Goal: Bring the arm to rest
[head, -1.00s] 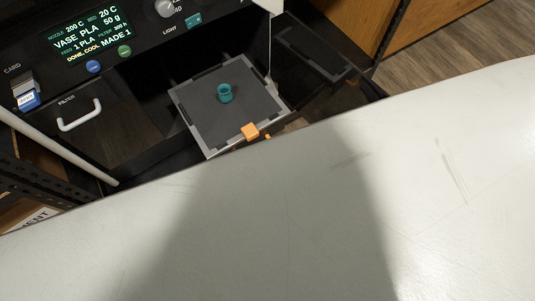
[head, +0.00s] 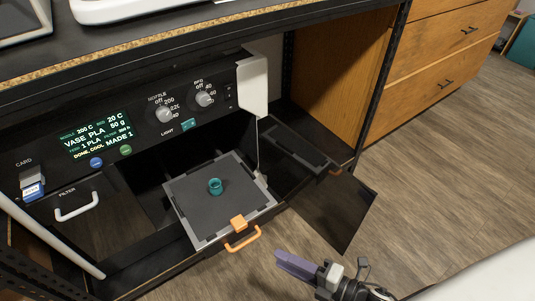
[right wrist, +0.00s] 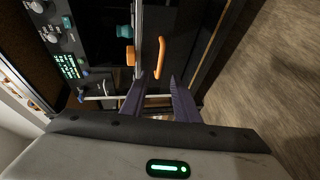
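My right gripper (head: 283,261) is at the bottom of the head view, in front of the printer and to the right of the orange handle (head: 243,239). In the right wrist view its two dark purple fingers (right wrist: 157,85) stand apart with nothing between them. The orange handle (right wrist: 168,57) lies beyond the fingertips there, apart from them. A small teal vase (head: 215,186) stands on the dark print bed (head: 190,203), which is pulled out of the printer. My left gripper is not in view.
A dark door panel (head: 335,215) hangs open to the right of the bed. The black printer panel shows "DONE, COOL" on its screen (head: 97,135). A white filter handle (head: 77,206) is at left. Wooden drawers (head: 430,60) and free floor (head: 440,170) lie to the right.

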